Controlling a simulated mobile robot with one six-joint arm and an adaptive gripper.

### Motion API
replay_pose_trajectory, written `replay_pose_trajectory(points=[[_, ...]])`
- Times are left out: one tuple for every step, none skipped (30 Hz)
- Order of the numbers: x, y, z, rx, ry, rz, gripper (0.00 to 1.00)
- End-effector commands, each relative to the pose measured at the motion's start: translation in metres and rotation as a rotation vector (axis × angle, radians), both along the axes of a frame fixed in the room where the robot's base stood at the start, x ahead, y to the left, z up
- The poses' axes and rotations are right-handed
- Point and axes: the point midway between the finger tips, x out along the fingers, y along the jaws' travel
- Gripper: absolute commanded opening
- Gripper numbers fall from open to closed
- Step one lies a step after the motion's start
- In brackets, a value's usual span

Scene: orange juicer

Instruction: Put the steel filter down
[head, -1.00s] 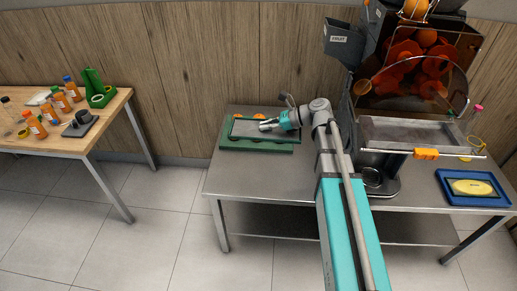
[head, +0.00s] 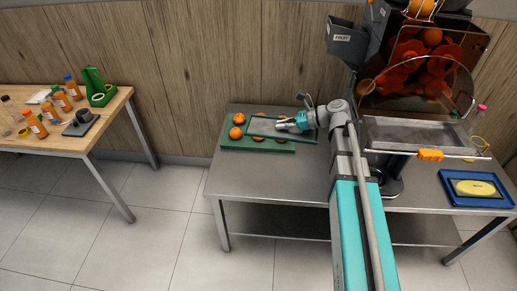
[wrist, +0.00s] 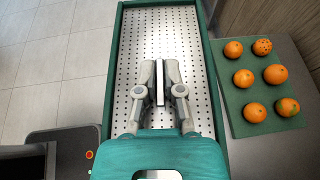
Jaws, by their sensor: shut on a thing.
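The steel filter (wrist: 136,75) is a long perforated metal plate with a dark green frame. In the wrist view my gripper (wrist: 160,72) is shut on the upright handle at its middle. In the head view the filter (head: 262,124) is held level over the right part of the green tray of oranges, with my gripper (head: 284,126) on it. In the wrist view it appears nearer than the tray. The exact gap between filter and table is hard to tell.
The green tray (head: 228,143) holds several oranges (head: 238,118) on the steel table (head: 250,175). The juicer (head: 420,90) stands to the right. A blue tray with a yellow item (head: 474,188) lies at the far right. Bare table lies in front of the green tray.

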Motion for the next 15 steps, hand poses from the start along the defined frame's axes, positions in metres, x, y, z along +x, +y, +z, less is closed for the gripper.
replay_pose_trajectory(points=[[-0.001,0.0,-0.004,0.0,0.0,0.002,0.0],[-0.001,0.001,-0.006,0.0,0.0,0.002,0.0],[-0.002,0.001,-0.009,0.0,0.0,0.004,0.0],[-0.003,0.001,-0.012,0.0,0.0,0.005,0.0],[-0.003,0.001,-0.015,0.0,0.0,0.007,0.0],[-0.004,0.001,-0.02,0.0,0.0,0.008,0.0],[-0.005,0.001,-0.023,0.0,0.0,0.01,0.0],[-0.006,0.001,-0.027,0.0,0.0,0.011,0.0],[-0.007,0.002,-0.033,0.0,0.0,0.013,0.0],[-0.008,0.002,-0.038,0.0,0.0,0.015,0.0],[-0.01,0.002,-0.043,0.0,0.0,0.017,0.0],[-0.011,0.002,-0.049,0.0,0.0,0.02,0.0],[-0.012,0.002,-0.054,0.0,-0.001,0.022,0.0],[-0.014,0.002,-0.059,0.0,-0.001,0.024,0.0],[-0.015,0.002,-0.066,0.0,-0.001,0.027,0.0]])
